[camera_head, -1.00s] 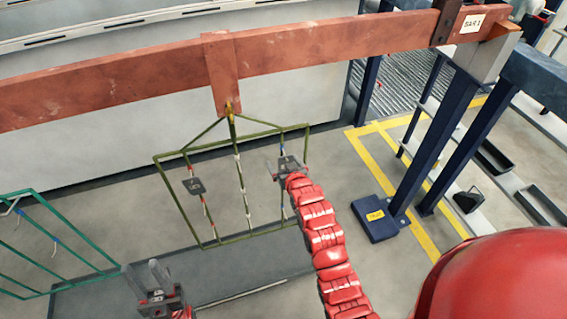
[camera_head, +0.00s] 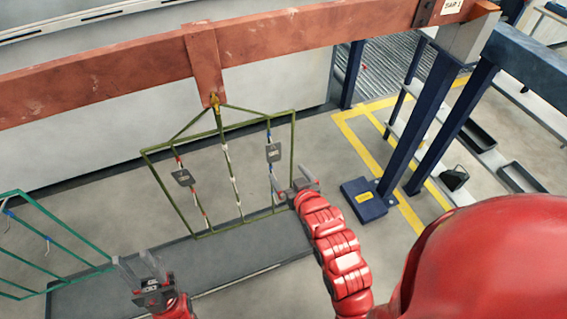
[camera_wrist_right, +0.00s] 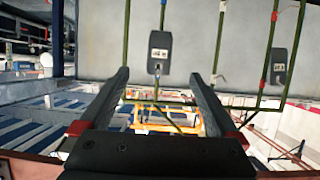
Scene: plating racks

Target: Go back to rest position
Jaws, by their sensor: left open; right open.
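My right gripper (camera_head: 293,177) is open beside the lower right of the olive-green hanging rack (camera_head: 167,202). In the right wrist view its two dark fingers (camera_wrist_right: 159,77) are apart with nothing held between them. A grey part (camera_head: 273,152) hangs on the rack's right side, above the gripper; a grey part (camera_wrist_right: 160,47) shows beyond the fingertips in the wrist view. Another grey part (camera_head: 182,177) hangs on the rack's left strand. My left gripper (camera_head: 139,268) is open and empty at the lower left, over the dark trough edge.
The rack hangs from a rust-red beam (camera_head: 110,80). A green rack (camera_head: 60,236) is at the left edge. A dark grey trough (camera_head: 225,252) lies below. Blue posts (camera_head: 425,120) with a foot plate (camera_head: 364,200) stand to the right, by yellow floor lines (camera_head: 352,135).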

